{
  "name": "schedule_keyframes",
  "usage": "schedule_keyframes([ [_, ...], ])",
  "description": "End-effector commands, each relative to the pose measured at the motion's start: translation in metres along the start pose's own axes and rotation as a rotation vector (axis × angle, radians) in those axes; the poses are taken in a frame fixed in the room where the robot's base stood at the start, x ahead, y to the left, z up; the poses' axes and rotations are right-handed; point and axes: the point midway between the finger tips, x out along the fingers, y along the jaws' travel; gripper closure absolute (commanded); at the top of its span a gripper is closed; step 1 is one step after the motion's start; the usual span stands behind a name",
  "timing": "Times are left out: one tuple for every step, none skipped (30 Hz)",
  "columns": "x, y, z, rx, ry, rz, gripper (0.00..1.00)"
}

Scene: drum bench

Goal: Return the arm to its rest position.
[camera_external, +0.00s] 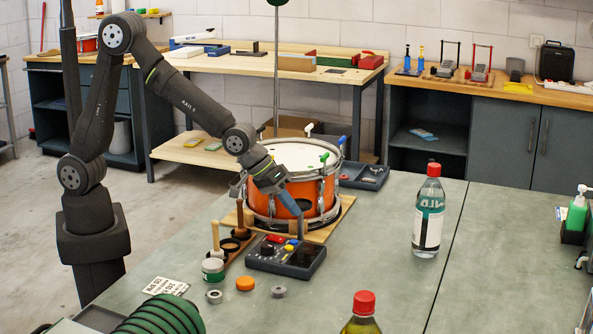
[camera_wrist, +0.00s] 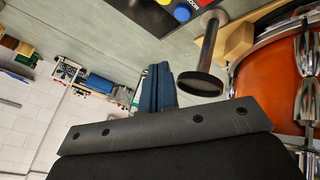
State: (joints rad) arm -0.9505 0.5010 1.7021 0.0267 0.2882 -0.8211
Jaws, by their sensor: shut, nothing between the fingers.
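My gripper (camera_external: 291,206) shows in the external view as blue fingers on a grey wrist, tilted downward in front of the orange drum (camera_external: 327,191). The fingers are shut together and empty. In the wrist view the blue fingers (camera_wrist: 159,80) stand close together, with a black, disc-ended tool (camera_wrist: 202,84) just right of them. The drum (camera_wrist: 270,82) fills the right side there. My arm is bent, upright at the left and reaching down to the right.
A dark control box (camera_external: 300,262) with coloured knobs lies below my gripper. Handled tools (camera_external: 216,240), a small tin (camera_external: 213,269) and an orange cap (camera_external: 245,283) lie left of it. A clear bottle (camera_external: 429,212) stands right. A green ribbed coil (camera_external: 160,316) is in front.

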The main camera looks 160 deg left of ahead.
Motion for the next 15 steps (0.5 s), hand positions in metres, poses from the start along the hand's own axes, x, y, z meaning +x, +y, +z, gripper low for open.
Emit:
schedule_keyframes([
  [0.002, -0.001, 0.001, 0.0, -0.001, -0.001, 1.0],
  [0.004, -0.002, 0.002, 0.0, -0.001, -0.001, 1.0],
  [0.006, -0.004, 0.004, 0.0, -0.001, -0.001, 1.0],
  [0.009, -0.005, 0.005, 0.0, -0.002, -0.002, 1.0],
  [0.012, -0.007, 0.007, 0.0, -0.003, -0.003, 1.0],
  [0.017, -0.01, 0.01, 0.0, -0.003, -0.003, 1.0],
  [0.021, -0.012, 0.012, 0.0, -0.004, -0.004, 1.0],
  [0.025, -0.014, 0.014, 0.0, -0.003, -0.004, 1.0],
  [0.03, -0.017, 0.016, 0.0, -0.003, -0.003, 1.0],
  [0.033, -0.019, 0.018, 0.001, -0.003, -0.004, 1.0],
  [0.036, -0.02, 0.02, 0.001, -0.003, -0.003, 1.0],
  [0.041, -0.022, 0.022, 0.001, -0.002, -0.002, 1.0],
  [0.044, -0.024, 0.024, 0.001, -0.002, -0.003, 1.0],
  [0.046, -0.025, 0.025, 0.001, -0.002, -0.003, 1.0],
  [0.049, -0.027, 0.027, 0.001, -0.001, -0.002, 1.0],
])
